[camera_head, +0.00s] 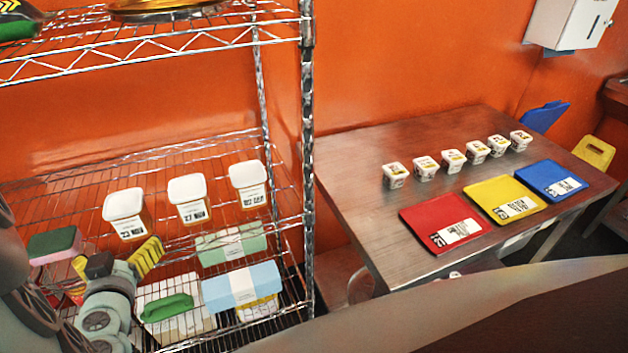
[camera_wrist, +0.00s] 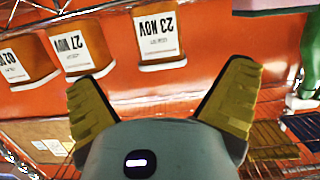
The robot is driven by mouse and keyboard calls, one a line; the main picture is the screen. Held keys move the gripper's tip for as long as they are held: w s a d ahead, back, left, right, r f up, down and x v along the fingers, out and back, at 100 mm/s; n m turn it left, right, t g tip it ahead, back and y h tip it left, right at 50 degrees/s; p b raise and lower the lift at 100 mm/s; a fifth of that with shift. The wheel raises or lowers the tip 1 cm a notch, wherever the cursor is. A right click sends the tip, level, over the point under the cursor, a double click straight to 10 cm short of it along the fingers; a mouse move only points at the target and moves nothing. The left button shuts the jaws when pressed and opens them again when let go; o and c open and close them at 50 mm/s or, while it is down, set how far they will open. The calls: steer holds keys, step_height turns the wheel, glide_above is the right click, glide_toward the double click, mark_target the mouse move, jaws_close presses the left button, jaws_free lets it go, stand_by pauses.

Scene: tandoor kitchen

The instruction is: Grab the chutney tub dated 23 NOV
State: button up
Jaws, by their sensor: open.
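Three white-lidded tubs with orange-brown contents stand in a row on the wire shelf. In the wrist view their labels appear upside down; the tub reading 23 NOV (camera_wrist: 160,62) is the rightmost, beside the 27 NOV tub (camera_wrist: 84,47) and a partly cut-off tub (camera_wrist: 28,66). By that order, the 23 NOV tub is the leftmost in the head view (camera_head: 127,204). My gripper (camera_head: 116,252) has its yellow-padded fingers spread and empty, just in front of that tub. In the wrist view my gripper (camera_wrist: 160,78) has the 23 NOV tub roughly between its fingertips, not touching.
A pink-and-green sponge-like block (camera_head: 55,244) lies left of my gripper. A green box (camera_head: 232,244) and a blue box (camera_head: 242,287) sit lower on the rack. The rack's post (camera_head: 307,160) stands right of the tubs. A table (camera_head: 360,215) holds small tubs and coloured boards.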

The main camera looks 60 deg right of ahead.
mark_target(131, 228)
steer(key=p+x, duration=0.1)
steer(key=x, duration=0.5)
steer(key=shift+d, duration=0.1)
steer(key=shift+f+x, duration=0.15)
steer(key=shift+x, duration=0.9)
steer(key=shift+f+x, duration=0.15)
steer(key=shift+x, duration=1.7)
steer(key=shift+s, duration=0.1)
steer(key=c, duration=1.2)
